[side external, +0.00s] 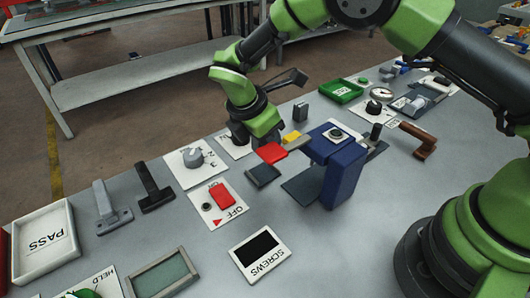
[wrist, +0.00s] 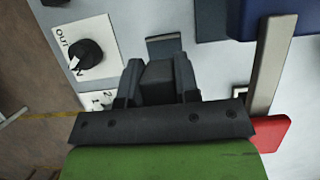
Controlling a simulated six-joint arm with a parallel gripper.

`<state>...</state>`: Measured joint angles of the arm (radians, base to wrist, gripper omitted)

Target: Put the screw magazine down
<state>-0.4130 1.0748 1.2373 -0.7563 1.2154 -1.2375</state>
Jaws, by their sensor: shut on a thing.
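My gripper (wrist: 160,88) is shut on a dark grey block, which I take to be the screw magazine (wrist: 158,78); it sits between the two black fingers in the wrist view. In the side external view my gripper (side external: 239,137) points down, behind the red lever end, and the held block cannot be made out. I cannot tell whether the block touches the table. A white plate marked SCREWS (side external: 261,252), with a black rectangle on it, lies at the front of the table, away from my gripper.
A blue press (side external: 343,180) stands right of my gripper. A numbered knob plate (side external: 195,158), a red OFF switch (side external: 223,195) and a dark upright block (side external: 300,111) are nearby. Bare table surrounds the SCREWS plate.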

